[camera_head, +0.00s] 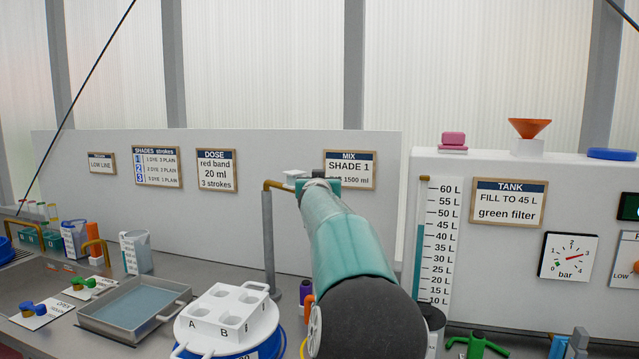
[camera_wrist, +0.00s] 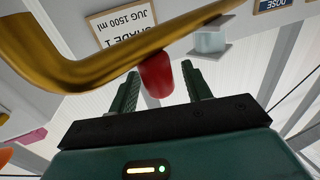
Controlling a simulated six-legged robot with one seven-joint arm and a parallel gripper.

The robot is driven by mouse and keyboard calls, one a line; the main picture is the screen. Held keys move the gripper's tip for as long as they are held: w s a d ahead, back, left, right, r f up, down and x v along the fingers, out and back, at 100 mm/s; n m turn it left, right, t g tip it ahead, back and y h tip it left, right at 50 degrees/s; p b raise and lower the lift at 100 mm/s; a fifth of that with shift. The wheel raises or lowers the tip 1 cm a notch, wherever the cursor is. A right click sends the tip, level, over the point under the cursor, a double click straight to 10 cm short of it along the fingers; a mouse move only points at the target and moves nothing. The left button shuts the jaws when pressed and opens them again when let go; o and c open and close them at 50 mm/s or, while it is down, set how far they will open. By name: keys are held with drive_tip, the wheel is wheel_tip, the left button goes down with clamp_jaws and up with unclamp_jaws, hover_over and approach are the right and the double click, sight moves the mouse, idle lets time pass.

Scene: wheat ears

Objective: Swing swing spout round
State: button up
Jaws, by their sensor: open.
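The swing spout is a brass pipe (camera_head: 268,186) on a grey post (camera_head: 268,240), left of my arm in the head view. In the wrist view the brass spout (camera_wrist: 90,66) runs across the upper left, with a bend. A red knob (camera_wrist: 157,75) shows just below the pipe; it looks joined to it, though the joint is not clear. My gripper (camera_wrist: 160,71) is open, with one finger on each side of the red knob and visible gaps to both. In the head view my gripper (camera_head: 318,184) is at the spout's far end, its fingers hidden.
A level gauge (camera_head: 434,240) and a TANK sign (camera_head: 508,203) are on the right panel. A MIX sign (camera_head: 349,170) is behind my gripper.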

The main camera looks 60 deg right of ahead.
clamp_jaws()
